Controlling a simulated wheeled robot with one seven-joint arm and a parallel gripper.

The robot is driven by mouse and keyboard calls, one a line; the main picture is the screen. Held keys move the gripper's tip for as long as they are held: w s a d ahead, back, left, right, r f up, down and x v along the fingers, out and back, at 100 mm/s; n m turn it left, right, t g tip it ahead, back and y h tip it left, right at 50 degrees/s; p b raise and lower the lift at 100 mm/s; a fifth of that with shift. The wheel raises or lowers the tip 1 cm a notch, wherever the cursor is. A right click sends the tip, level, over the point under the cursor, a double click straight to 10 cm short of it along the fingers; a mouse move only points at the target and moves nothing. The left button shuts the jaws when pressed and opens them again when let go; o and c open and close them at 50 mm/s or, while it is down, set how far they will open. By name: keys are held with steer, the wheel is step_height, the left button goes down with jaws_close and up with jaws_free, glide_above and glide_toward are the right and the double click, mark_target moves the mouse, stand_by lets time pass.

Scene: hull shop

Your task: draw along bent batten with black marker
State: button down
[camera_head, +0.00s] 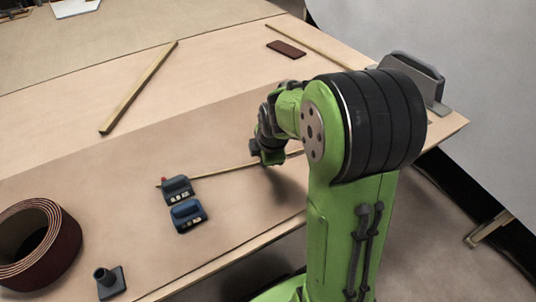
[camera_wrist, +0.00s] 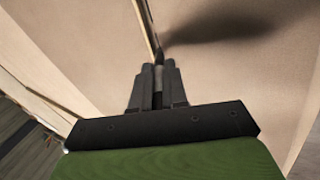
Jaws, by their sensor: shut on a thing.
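The thin wooden batten (camera_head: 222,170) lies on the large board, running from the blue weights up right until my arm hides it. Any bend is slight in this view. It also shows in the wrist view as a narrow strip (camera_wrist: 147,25) ahead of the jaws. My gripper (camera_head: 262,157) is low over the board beside the batten, partly hidden by my arm. In the wrist view my gripper (camera_wrist: 158,70) is shut on a slim dark thing, likely the black marker (camera_wrist: 159,58), its tip close to the batten. I cannot tell if it touches the board. No drawn line is clear.
Two blue weights (camera_head: 177,187) (camera_head: 187,214) sit at the batten's left end. A coiled brown band (camera_head: 68,245) and a dark stand (camera_head: 110,283) are lower left. A wooden strip (camera_head: 140,86), a brown block (camera_head: 286,49) and a grey holder (camera_head: 415,75) lie farther back.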

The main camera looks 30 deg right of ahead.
steer(key=shift+w+a, duration=0.25)
steer(key=shift+a, duration=1.05)
steer(key=shift+w+a, duration=0.2)
steer(key=shift+a, duration=1.05)
steer(key=shift+a, duration=0.1)
steer(key=shift+w+a, duration=0.25)
steer(key=shift+a, duration=1)
steer(key=shift+w+a, duration=0.25)
steer(key=shift+a, duration=0.95)
steer(key=shift+a, duration=0.15)
steer(key=shift+w+a, duration=0.25)
steer(key=shift+a, duration=0.85)
steer(key=shift+r, duration=0.1)
step_height(320, 180, up, 13)
steer(key=p, duration=1.1)
